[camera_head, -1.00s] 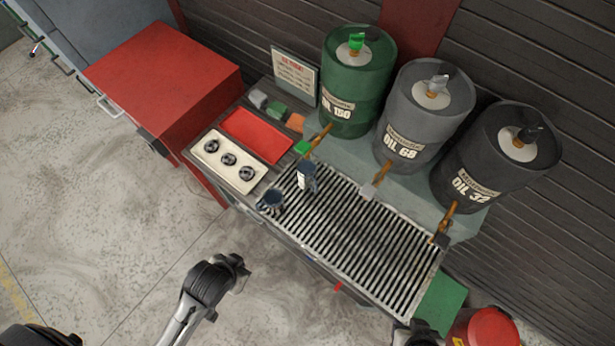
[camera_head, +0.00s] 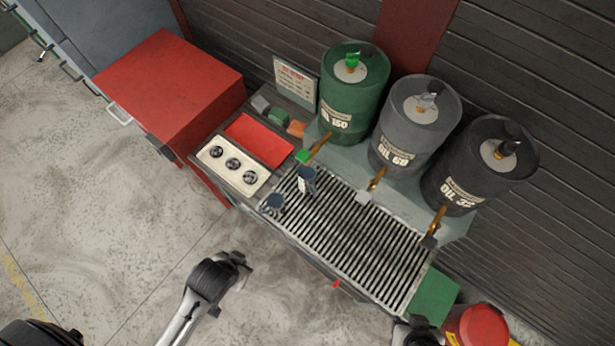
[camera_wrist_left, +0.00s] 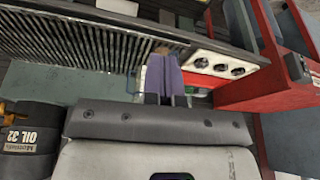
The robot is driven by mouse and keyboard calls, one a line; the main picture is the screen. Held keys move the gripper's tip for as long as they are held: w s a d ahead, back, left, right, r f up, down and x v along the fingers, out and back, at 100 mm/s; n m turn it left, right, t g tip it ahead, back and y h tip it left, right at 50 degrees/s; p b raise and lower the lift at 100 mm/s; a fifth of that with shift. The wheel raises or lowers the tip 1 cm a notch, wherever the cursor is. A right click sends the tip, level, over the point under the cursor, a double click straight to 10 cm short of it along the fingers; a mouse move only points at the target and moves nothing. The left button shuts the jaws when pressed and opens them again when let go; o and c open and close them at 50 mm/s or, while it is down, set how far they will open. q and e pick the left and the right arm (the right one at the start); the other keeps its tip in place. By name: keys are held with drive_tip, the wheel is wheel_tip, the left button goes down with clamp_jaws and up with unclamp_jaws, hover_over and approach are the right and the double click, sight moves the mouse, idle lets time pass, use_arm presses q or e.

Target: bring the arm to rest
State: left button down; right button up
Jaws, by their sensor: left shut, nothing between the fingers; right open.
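The left wrist view shows my left gripper's two bluish-purple fingers (camera_wrist_left: 164,76) side by side, shut and empty, in front of the bench grate (camera_wrist_left: 85,42). In the head view an arm of mine reaches up from the lower left over the floor, in front of the bench; its fingers cannot be made out there. My right gripper (camera_head: 418,334) shows at the bottom edge, near the bench's right end. It is open, but small and partly cut off. Nothing shows in it.
The slatted grate (camera_head: 350,240) carries two dark blue mugs at its left end, one of them this mug (camera_head: 306,181). Three oil drums, including the green drum (camera_head: 352,95), stand behind. A red cabinet (camera_head: 165,85) is left; a red bin (camera_head: 475,328) is lower right. Front floor is clear.

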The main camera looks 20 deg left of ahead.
use_arm(q)
wheel_tip(320, 180, up, 2)
drive_tip(key=shift+r+p, duration=0.15)
drive_tip(key=shift+p, duration=0.95)
use_arm(e)
wheel_tip(320, 180, up, 3)
drive_tip(key=shift+r, duration=0.15)
use_arm(q)
wheel_tip(320, 180, up, 15)
drive_tip(key=p, duration=0.6)
drive_tip(key=shift+f, duration=0.2)
use_arm(e)
wheel_tip(320, 180, up, 6)
